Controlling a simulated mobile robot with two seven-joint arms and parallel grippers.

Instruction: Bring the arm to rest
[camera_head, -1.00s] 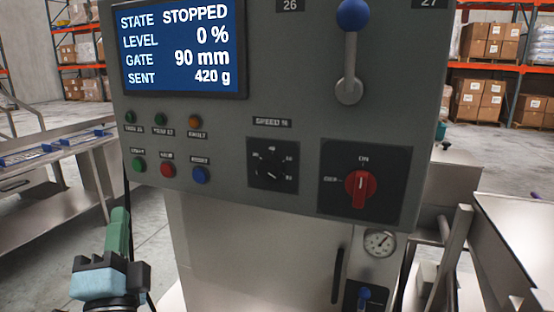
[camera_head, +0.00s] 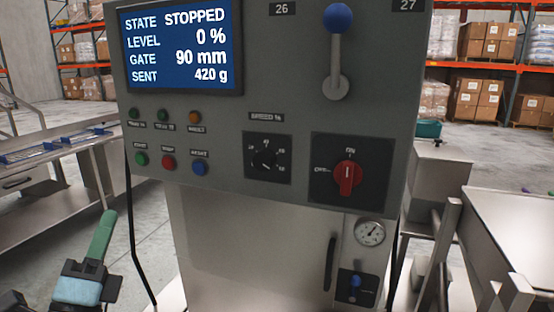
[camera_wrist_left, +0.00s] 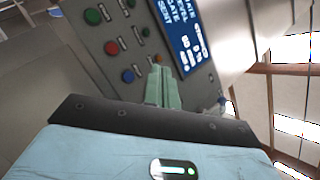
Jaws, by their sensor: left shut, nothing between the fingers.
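My left gripper (camera_head: 102,235) is at the lower left of the head view, left of the control cabinet and apart from it. Its green fingers are shut together with nothing between them, and they point upward. In the left wrist view the shut fingers (camera_wrist_left: 163,88) show in front of the cabinet's panel. The grey control panel (camera_head: 225,120) carries a screen (camera_head: 181,47) reading STOPPED, level 0 %, gate 90 mm, sent 420 g. A red rotary switch (camera_head: 347,178) points at ON. My right gripper is not in view.
A blue-knobbed lever (camera_head: 337,52) stands upright on the panel. Several push buttons and a black speed dial (camera_head: 265,159) sit below the screen. A steel table (camera_head: 45,175) is at left, a steel bench (camera_head: 515,225) at right. Open floor lies between table and cabinet.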

